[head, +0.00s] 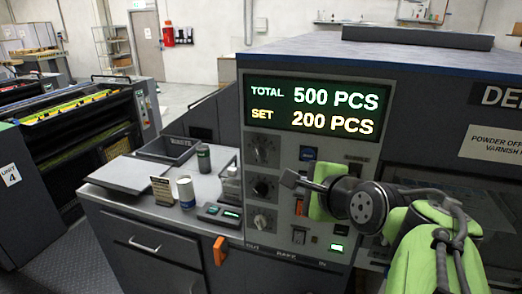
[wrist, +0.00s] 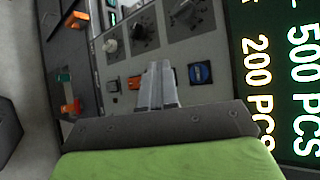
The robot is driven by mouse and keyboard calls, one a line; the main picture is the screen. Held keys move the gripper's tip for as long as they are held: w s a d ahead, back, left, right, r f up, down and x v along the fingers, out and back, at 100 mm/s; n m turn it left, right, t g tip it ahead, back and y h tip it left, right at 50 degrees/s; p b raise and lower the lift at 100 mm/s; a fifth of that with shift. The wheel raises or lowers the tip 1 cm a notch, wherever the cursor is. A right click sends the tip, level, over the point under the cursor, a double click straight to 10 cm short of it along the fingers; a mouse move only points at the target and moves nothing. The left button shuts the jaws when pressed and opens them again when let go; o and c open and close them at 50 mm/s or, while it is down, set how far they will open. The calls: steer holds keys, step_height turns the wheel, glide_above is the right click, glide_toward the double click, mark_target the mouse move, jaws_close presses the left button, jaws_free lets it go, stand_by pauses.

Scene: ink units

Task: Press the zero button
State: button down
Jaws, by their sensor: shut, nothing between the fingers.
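The machine's control panel (head: 285,232) carries a lit display (head: 315,108) reading TOTAL 500 PCS and SET 200 PCS. Below the display is a small blue button (head: 308,153), also seen in the wrist view (wrist: 199,73); its marking is too small to read, so I cannot tell whether it is the zero button. My gripper (head: 289,179) is shut and empty in front of the panel. In the wrist view its fingertips (wrist: 157,67) appear between the blue button and an orange switch (wrist: 134,82). Contact cannot be told. My arm hides part of the panel's right side.
A red-orange knob (head: 220,250) juts out at the lower left. A side counter (head: 160,205) holds a can (head: 186,192), a jar (head: 203,158) and a flat grey plate (head: 124,174).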

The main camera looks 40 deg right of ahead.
steer(key=w+d+p, duration=0.2)
steer(key=w+d, duration=0.3)
steer(key=d, duration=0.1)
steer(key=shift+d, duration=0.35)
steer(key=shift+w, duration=0.1)
stand_by(1.6)
steer(key=shift+w+d, duration=0.25)
steer(key=shift+d, duration=0.1)
steer(key=shift+w+d+p, duration=0.25)
steer(key=shift+d+p, duration=0.1)
steer(key=shift+p, duration=0.2)
stand_by(0.5)
stand_by(0.4)
steer(key=shift+s+a, duration=0.5)
steer(key=shift+a, duration=0.15)
steer(key=shift+s+a+b, duration=0.35)
steer(key=shift+s+a, duration=0.45)
steer(key=shift+a, duration=0.2)
steer(key=shift+s+a+b, duration=0.3)
steer(key=shift+s+a, duration=0.45)
steer(key=shift+a, duration=0.25)
